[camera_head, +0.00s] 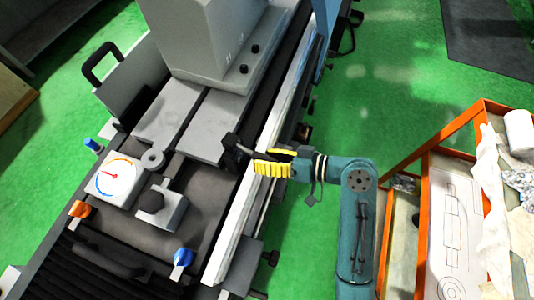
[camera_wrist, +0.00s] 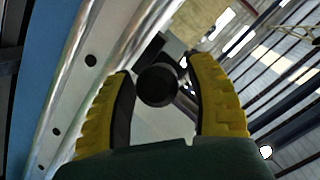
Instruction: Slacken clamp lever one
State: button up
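A black lever-like part (camera_head: 235,148) sticks out from the machine's right side, at the tips of my gripper (camera_head: 253,160). In the wrist view a round black knob (camera_wrist: 157,86) shows between my two yellow fingers, with a dark block behind it. The fingers are apart, with narrow gaps to the knob on both sides, so my gripper looks open around or just short of it. I cannot tell the exact depth. No label shows which lever is number one. Other small levers are an orange one (camera_head: 80,209) and a blue one (camera_head: 183,257) on the machine.
The grey grinder housing (camera_head: 205,40) rises beyond the lever. A gauge (camera_head: 116,180) sits on the bed at left. An orange-framed cart (camera_head: 425,160) with a drawing and cloth stands right, close to my arm. Green floor is clear at upper middle.

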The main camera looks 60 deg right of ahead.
dwell(0.4)
jog(key=v, duration=1.2)
jog(key=shift+d, duration=0.1)
